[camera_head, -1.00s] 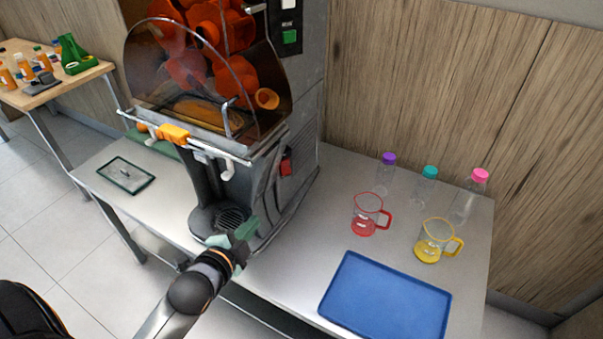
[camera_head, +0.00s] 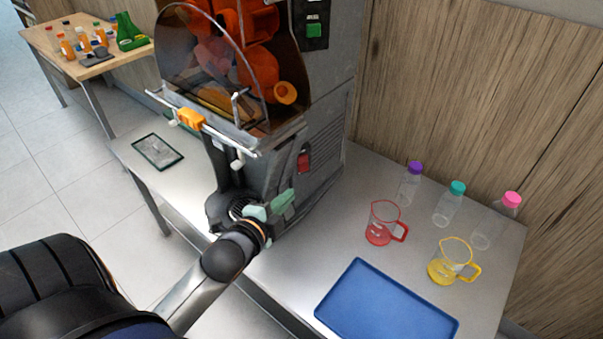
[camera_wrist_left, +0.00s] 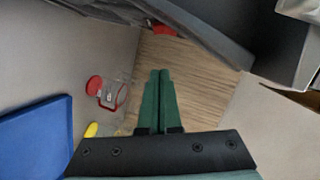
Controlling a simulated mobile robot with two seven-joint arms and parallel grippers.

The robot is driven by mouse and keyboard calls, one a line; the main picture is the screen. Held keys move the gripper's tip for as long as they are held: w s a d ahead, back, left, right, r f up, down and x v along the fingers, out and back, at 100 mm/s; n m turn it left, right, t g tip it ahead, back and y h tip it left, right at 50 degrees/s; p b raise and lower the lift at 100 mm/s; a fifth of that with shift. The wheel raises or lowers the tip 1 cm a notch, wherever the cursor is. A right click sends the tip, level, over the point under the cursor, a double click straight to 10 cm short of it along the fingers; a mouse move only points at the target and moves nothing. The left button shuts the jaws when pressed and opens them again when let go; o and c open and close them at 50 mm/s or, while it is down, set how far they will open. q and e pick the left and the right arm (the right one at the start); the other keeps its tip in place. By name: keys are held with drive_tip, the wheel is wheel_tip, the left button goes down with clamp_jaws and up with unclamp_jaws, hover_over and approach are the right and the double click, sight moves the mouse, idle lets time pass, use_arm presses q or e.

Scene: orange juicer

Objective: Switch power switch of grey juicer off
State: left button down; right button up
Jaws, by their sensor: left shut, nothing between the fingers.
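The grey juicer (camera_head: 325,175) stands on the metal table, with an orange-filled clear dome. Its red power switch (camera_head: 304,161) is on its right-hand side face; whether it is on or off is too small to tell. A red piece that looks like this switch (camera_wrist_left: 163,30) shows at the top of the left wrist view, ahead of the fingertips. My left gripper (camera_head: 287,200) is shut and empty, in front of the juicer's lower body, below the switch and apart from it. Its green fingers (camera_wrist_left: 160,74) lie together in the wrist view. My right gripper is not in view.
A red jug (camera_head: 381,225), a yellow jug (camera_head: 449,262) and bottles with purple (camera_head: 415,167), teal (camera_head: 457,188) and pink caps (camera_head: 512,199) stand right of the juicer. A blue tray (camera_head: 385,305) lies at the front. Bare tabletop lies between juicer and jugs.

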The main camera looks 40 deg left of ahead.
use_arm(q)
drive_tip(key=shift+w, duration=0.15)
approach(307, 167)
drive_tip(key=w+d, duration=0.2)
drive_tip(key=w, duration=0.1)
drive_tip(key=shift+w+a+f, duration=0.45)
drive_tip(key=shift+w+a, duration=0.2)
drive_tip(key=shift+w+a+f, duration=0.45)
drive_tip(key=shift+w+a, duration=0.2)
